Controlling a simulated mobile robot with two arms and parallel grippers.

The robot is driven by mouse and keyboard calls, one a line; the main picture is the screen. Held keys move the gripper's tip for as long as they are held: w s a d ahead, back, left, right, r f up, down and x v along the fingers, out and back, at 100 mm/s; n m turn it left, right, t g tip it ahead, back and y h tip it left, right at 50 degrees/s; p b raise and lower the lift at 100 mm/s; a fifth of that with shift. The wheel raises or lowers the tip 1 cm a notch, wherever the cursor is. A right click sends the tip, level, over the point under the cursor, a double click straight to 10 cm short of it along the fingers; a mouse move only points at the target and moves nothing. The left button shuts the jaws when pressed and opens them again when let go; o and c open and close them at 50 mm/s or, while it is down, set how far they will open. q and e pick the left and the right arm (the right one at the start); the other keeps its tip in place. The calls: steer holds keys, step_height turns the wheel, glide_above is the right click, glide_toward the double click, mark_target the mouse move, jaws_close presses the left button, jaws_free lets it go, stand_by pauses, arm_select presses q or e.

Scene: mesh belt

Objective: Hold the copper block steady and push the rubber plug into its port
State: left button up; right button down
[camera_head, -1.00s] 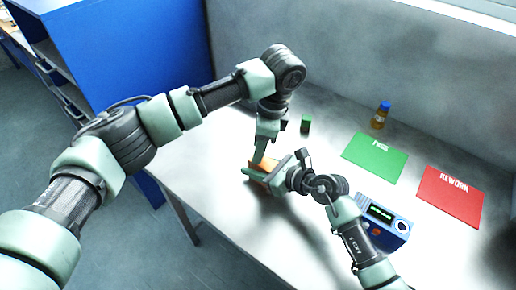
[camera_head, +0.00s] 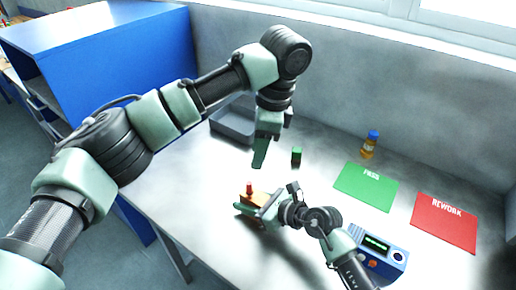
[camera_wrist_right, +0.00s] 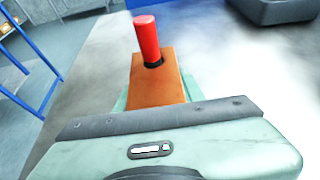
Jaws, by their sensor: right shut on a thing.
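The copper block (camera_head: 258,194) sits low over the near part of the metal table. My right gripper (camera_head: 255,208) is shut on it, and the block also shows in the right wrist view (camera_wrist_right: 158,86). The red rubber plug (camera_head: 249,187) stands upright on the block's top, with a dark ring around its base. In the right wrist view much of the plug (camera_wrist_right: 148,40) rises above that ring; how deep it sits is hidden. My left gripper (camera_head: 261,153) points down above and beyond the block, apart from the plug; its jaw opening is unclear.
A grey tray (camera_head: 222,126) lies behind my left gripper. A small green cylinder (camera_head: 296,156) and a blue-capped jar (camera_head: 370,145) stand farther back. A green PASS mat (camera_head: 366,188), a red REWORK mat (camera_head: 444,222) and a blue device (camera_head: 378,250) occupy the right side.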

steer(key=c, duration=0.8)
jaws_free()
steer(key=shift+d, duration=0.1)
